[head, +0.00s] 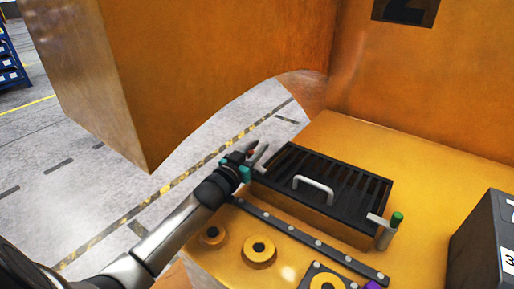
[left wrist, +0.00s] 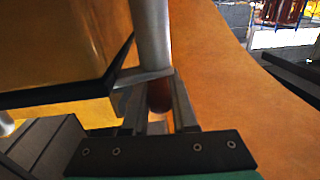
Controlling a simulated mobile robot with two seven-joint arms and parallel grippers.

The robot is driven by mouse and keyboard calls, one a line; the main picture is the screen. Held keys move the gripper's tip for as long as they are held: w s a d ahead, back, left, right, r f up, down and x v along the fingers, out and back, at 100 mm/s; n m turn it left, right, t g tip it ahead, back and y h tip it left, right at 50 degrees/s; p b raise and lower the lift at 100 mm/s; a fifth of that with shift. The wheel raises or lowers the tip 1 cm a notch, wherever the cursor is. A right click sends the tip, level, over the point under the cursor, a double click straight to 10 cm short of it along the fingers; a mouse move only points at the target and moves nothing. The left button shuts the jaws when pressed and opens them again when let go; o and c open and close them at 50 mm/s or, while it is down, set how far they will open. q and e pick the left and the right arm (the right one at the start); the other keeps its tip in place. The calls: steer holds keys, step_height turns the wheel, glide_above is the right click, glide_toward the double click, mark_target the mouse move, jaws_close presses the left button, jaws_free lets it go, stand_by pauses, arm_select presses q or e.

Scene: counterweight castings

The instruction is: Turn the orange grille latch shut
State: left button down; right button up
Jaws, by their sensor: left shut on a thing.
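The black slatted grille (head: 325,185) with a pale handle (head: 313,188) lies on the yellow-orange casting. The orange latch (head: 251,152) is at the grille's left end, mostly hidden by my left gripper (head: 248,158). In the left wrist view, the latch's dark orange grip (left wrist: 159,95) sits between the two fingers of my left gripper (left wrist: 158,112), which is shut on it. A grey metal post (left wrist: 151,35) rises beside it, with a flat grey arm at its foot. How far the latch is turned is hard to tell. My right gripper is out of view.
A second latch with a green grip (head: 397,218) is at the grille's right end. A dark bolted strip (head: 318,243) and yellow ring-shaped parts (head: 259,250) lie in front. A large orange block (head: 190,70) overhangs at the upper left. A dark numbered box (head: 485,240) stands right.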

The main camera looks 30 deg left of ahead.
arm_select(q)
steer(key=shift+r+y, duration=0.15)
steer(key=shift+y, duration=0.15)
steer(key=shift+a+n+y, duration=0.1)
steer(key=shift+n+y, duration=0.5)
steer(key=shift+a+n+g+y, duration=0.25)
steer(key=shift+n+y, duration=0.45)
steer(key=shift+y, duration=0.4)
steer(key=c, duration=0.7)
jaws_free()
steer(key=shift+s, duration=0.15)
